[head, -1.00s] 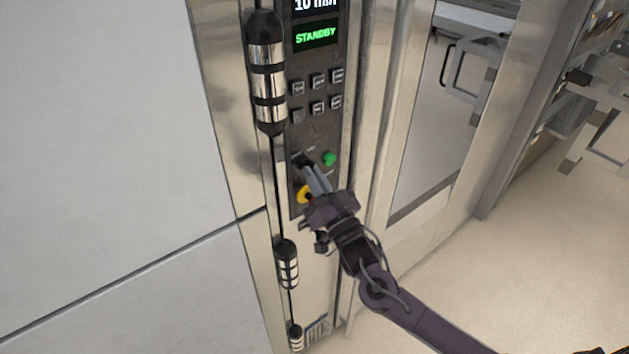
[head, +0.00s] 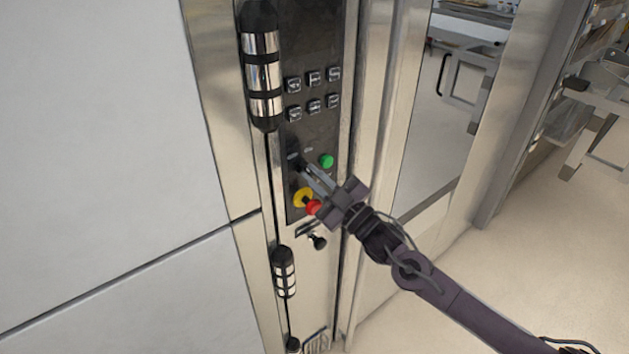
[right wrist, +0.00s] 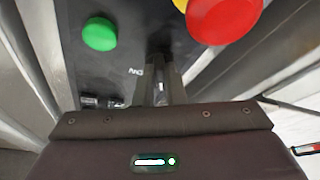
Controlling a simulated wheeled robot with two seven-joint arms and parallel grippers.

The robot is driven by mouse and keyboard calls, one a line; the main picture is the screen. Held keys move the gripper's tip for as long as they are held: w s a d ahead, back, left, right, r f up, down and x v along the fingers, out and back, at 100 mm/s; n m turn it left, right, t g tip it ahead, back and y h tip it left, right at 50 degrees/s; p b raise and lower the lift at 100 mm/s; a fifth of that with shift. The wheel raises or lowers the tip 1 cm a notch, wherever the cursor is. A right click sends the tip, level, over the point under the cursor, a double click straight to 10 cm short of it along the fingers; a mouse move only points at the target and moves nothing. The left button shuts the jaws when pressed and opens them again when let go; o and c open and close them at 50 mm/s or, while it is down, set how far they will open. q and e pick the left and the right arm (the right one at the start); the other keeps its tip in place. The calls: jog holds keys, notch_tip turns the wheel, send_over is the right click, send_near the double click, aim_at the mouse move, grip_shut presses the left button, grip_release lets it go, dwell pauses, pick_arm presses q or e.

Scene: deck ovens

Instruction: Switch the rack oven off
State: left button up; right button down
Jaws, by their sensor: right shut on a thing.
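The rack oven's control panel (head: 312,135) is a dark strip in the tall steel front. Its upper end, where the display sits, is dark. A small black rotary switch (head: 301,162) sits on the panel's lower part, left of a green button (head: 327,161). My right gripper (head: 307,170) has its narrow fingers shut on this switch, which they partly hide. In the right wrist view the fingers (right wrist: 160,88) meet the dark switch (right wrist: 160,42), beside the green button (right wrist: 100,34). My left gripper is out of view.
Below the switch is a red emergency button (head: 314,207) on a yellow collar (head: 302,197); the gripper passes close to it. Two rows of small keys (head: 313,95) lie above. A banded door hinge (head: 263,75) stands left of the panel. Open floor lies at right.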

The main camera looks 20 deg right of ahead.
jog(key=shift+n, duration=0.5)
jog(key=c, duration=1.5)
grip_release()
jog(key=b+v, duration=0.2)
jog(key=v, duration=0.5)
jog(key=shift+s+d+b, duration=0.25)
jog(key=shift+s+b, duration=0.1)
